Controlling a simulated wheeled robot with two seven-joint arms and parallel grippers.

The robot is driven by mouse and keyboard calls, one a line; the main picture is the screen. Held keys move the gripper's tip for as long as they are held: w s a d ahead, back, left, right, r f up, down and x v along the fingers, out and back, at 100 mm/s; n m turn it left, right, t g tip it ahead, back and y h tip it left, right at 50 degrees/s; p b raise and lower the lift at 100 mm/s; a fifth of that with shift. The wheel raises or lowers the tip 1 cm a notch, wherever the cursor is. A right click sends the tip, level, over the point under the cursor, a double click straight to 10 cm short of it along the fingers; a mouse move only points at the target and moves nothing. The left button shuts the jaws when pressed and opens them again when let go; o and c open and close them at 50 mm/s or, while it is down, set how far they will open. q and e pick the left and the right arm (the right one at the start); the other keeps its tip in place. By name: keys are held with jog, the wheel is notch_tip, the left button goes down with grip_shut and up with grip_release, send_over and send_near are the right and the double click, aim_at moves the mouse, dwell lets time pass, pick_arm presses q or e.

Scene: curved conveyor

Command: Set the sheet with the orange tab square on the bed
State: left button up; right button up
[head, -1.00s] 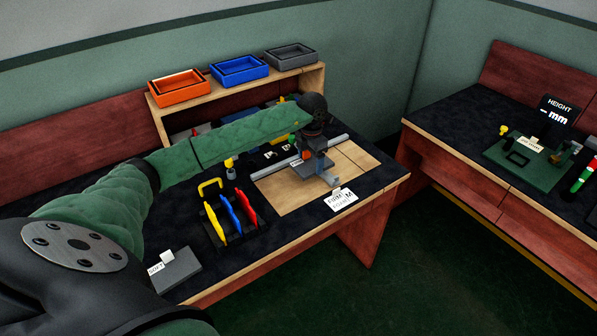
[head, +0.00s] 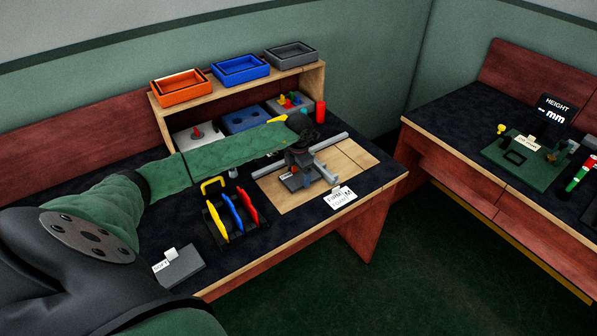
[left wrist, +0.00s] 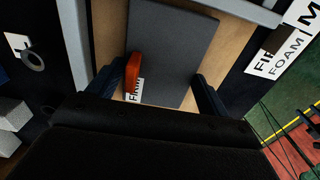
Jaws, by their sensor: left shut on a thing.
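The grey sheet (head: 291,184) is low over the pale wooden bed (head: 350,157), close to its grey rails. In the left wrist view the sheet (left wrist: 170,50) fills the space between my fingers, with its orange tab (left wrist: 133,72) and a partly hidden FIRM label at the left finger. My left gripper (head: 309,178) is shut on the sheet; it also shows in the left wrist view (left wrist: 163,92). Whether the sheet touches the bed, and how square it is to the rails, I cannot tell. My right gripper is not in view.
A rack (head: 232,215) with yellow, blue and red pieces stands left of the bed. A FIRM/FOAM card (head: 341,198) is at the bed's front edge. Trays stand on the shelf (head: 240,80) behind. The bed's right part is bare.

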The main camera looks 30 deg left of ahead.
aim_at(299, 176)
pick_arm(q)
jog(key=shift+f, duration=0.15)
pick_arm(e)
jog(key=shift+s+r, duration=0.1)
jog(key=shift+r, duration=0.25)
pick_arm(q)
jog(key=o, duration=0.9)
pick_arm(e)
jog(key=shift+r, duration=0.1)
pick_arm(q)
jog(key=shift+r, duration=0.65)
notch_tip(299, 176, up, 2)
jog(key=shift+b, duration=0.5)
jog(key=shift+r+b, duration=0.95)
jog(key=shift+r, duration=3.55)
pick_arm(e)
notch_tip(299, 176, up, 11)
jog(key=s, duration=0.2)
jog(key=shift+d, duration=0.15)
